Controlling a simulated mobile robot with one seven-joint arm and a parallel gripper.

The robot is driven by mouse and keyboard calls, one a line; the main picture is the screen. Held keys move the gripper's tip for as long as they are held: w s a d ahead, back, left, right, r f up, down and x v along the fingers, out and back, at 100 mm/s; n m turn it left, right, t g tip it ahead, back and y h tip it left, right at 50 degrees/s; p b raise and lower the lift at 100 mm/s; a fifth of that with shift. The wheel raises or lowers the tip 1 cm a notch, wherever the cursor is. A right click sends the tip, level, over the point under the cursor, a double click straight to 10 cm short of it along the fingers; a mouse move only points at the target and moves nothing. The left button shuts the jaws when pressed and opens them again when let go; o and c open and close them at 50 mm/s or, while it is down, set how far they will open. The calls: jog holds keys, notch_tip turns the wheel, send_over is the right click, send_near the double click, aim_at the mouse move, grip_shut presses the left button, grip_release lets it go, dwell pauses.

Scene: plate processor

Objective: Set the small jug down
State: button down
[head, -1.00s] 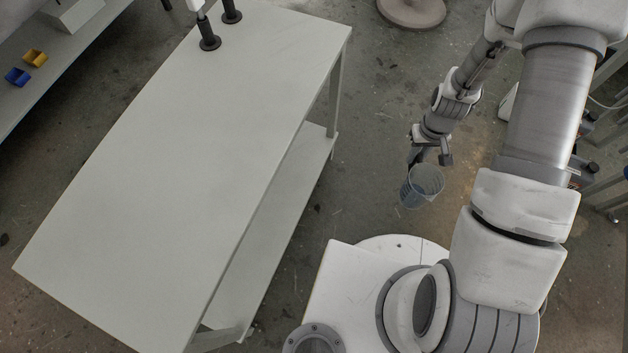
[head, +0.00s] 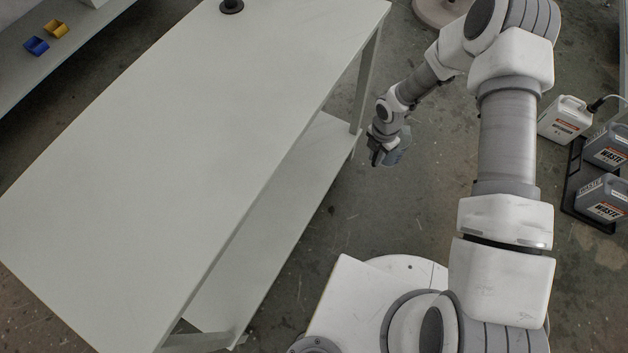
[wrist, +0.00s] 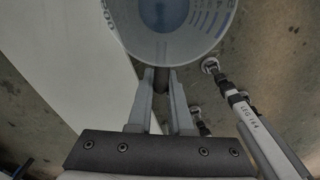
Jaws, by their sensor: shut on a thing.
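The small jug (wrist: 205,38) is a clear, bluish cup with blue graduation marks. In the wrist view it fills the top middle, and I look partly into its open top. My gripper (wrist: 162,75) is shut on the jug at its near side, where a dark part sits between the fingers. In the head view my gripper (head: 377,154) and the jug (head: 398,153) are to the right of the white table (head: 190,140), out over the floor. The jug is partly hidden there by the gripper.
The table top is bare except for a dark round fitting (head: 231,6) at its far end. A lower shelf (head: 325,150) runs along its right side. Waste canisters (head: 606,197) stand at the right. Blue (head: 37,46) and yellow (head: 55,29) bins sit on a far-left bench.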

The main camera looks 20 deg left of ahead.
jog(key=w+a+f+n+b, duration=0.3)
jog(key=a+f+n+b, duration=0.3)
jog(key=f+n, duration=0.4)
jog(key=s+m, duration=0.1)
jog(key=s, duration=0.6)
jog(key=shift+s+a+f+b, duration=0.5)
jog(key=shift+a+f+b, duration=0.5)
jog(key=shift+a+f, duration=0.85)
jog(key=shift+s+a+f+b, duration=0.5)
jog(key=shift+a+f+b, duration=0.5)
jog(key=shift+a+f, duration=0.85)
jog(key=shift+s+a+f+b, duration=0.5)
jog(key=shift+a+f+b, duration=0.5)
jog(key=shift+a+f, duration=0.85)
jog(key=shift+a, duration=0.1)
jog(key=c, duration=0.8)
grip_release()
jog(key=shift+c, duration=0.2)
